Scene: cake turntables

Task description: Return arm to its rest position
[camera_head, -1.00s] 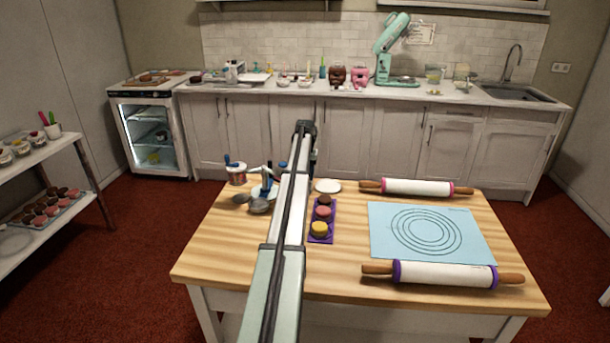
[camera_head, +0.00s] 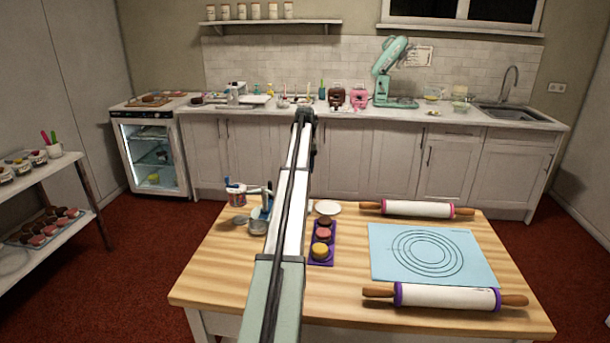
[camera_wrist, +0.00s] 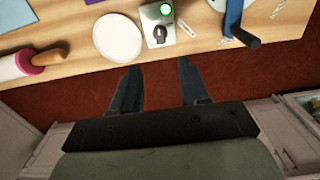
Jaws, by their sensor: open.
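My arm reaches forward over the wooden table (camera_head: 215,285) in the head view, and its far end stands before the grey cabinets. The gripper cannot be made out there. In the wrist view my gripper (camera_wrist: 158,72) is open, with two dark fingers apart and nothing between them. The fingers hang over red floor just off the table's edge. A white round plate (camera_wrist: 118,38) and a small device with a green light (camera_wrist: 160,24) lie on the table beyond the fingertips.
A purple tray (camera_head: 322,262) with small cakes, a blue mat (camera_head: 385,270) and two rolling pins, one purple-ringed (camera_head: 447,297) and one pink-ringed (camera_head: 415,209), lie on the table. A blue-handled tool (camera_wrist: 232,20) is near the edge. A shelf rack (camera_head: 85,190) stands left.

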